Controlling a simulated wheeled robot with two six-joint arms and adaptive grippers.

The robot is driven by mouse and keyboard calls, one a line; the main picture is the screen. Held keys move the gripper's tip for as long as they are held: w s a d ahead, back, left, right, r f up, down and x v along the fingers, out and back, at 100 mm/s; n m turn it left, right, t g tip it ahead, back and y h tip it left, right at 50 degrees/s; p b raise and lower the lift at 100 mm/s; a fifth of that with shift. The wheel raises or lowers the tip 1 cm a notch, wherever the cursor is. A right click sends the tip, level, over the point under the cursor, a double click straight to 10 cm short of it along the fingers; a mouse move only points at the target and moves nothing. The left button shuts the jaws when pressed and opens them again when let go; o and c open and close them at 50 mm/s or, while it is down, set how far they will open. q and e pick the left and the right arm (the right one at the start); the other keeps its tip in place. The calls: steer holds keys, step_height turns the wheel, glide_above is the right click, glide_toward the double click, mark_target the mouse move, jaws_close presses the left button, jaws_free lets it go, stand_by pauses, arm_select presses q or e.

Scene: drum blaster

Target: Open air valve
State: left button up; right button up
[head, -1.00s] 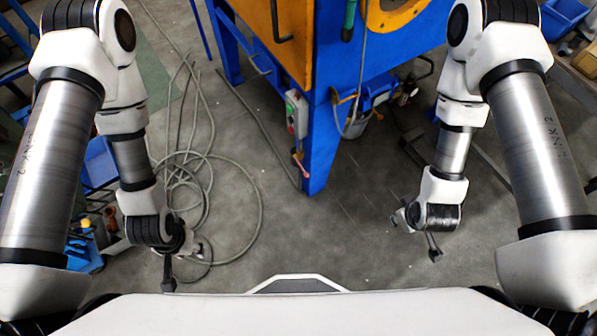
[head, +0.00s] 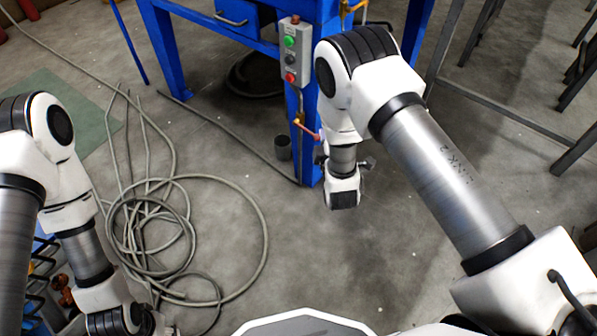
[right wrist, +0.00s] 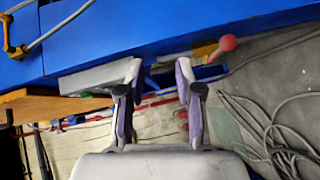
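The air valve is a small brass fitting with a red-tipped lever (head: 307,128) on the blue machine leg, below the control box. In the right wrist view its red knob (right wrist: 228,43) and brass part (right wrist: 205,51) lie just beyond and right of the right fingertip. My right gripper (right wrist: 160,75) is open, with nothing between its fingers. In the head view the right gripper (head: 345,163) is close to the valve on its right, partly hidden by its own wrist. My left gripper (head: 145,322) is at the bottom left edge, mostly cut off; its fingers are unclear.
A grey control box (head: 294,52) with green and red buttons is on the blue machine leg (head: 312,165). Coiled grey hose (head: 185,235) covers the floor at left. A small dark cup (head: 283,148) stands beside the leg.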

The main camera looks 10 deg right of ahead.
steer(key=b, duration=0.7)
glide_toward(312, 133)
steer(key=w+f, duration=0.1)
steer(key=w, duration=0.1)
steer(key=shift+y, duration=0.3)
steer(key=w+b, duration=0.1)
steer(key=w, duration=0.1)
steer(key=w+d+b, duration=0.1)
steer(key=w, duration=0.2)
steer(key=w+b, duration=0.1)
steer(key=w, duration=0.2)
steer(key=shift+d+f, duration=0.2)
steer(key=shift+f, duration=0.1)
arm_select(q)
step_height(312, 133, down, 14)
steer(key=shift+a+r, duration=0.15)
steer(key=shift+a, duration=0.25)
arm_select(e)
jaws_close()
